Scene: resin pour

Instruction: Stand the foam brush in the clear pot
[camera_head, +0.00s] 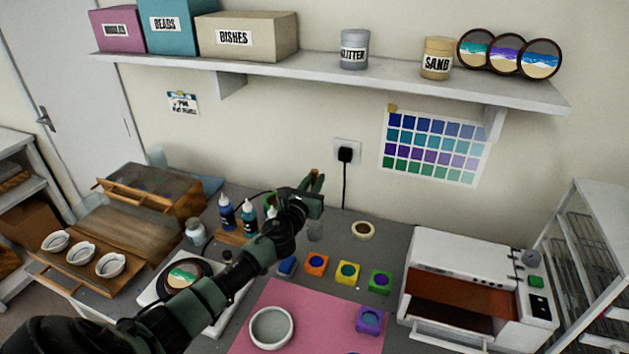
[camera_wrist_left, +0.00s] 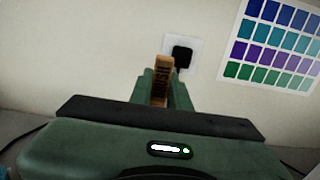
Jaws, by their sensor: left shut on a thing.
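My left gripper (camera_head: 314,182) is shut on the foam brush, above the back of the worktable. In the left wrist view the brush's wooden handle (camera_wrist_left: 161,80), with dark lettering, stands up between the green fingers. Only a small brown bit of it shows in the head view, and its foam end is hidden. A small clear pot (camera_head: 316,231) appears to stand on the table just below and right of my gripper, partly covered by it. I cannot tell whether the brush touches it. My right gripper is not in view.
Blue dropper bottles (camera_head: 227,212) stand left of my gripper. A tape roll (camera_head: 363,230) and small coloured pots, one yellow (camera_head: 347,273), lie to the right. A pink mat (camera_head: 300,336) holds a white bowl (camera_head: 271,327). A white oven (camera_head: 465,270) stands at right; a shelf (camera_head: 330,74) hangs above.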

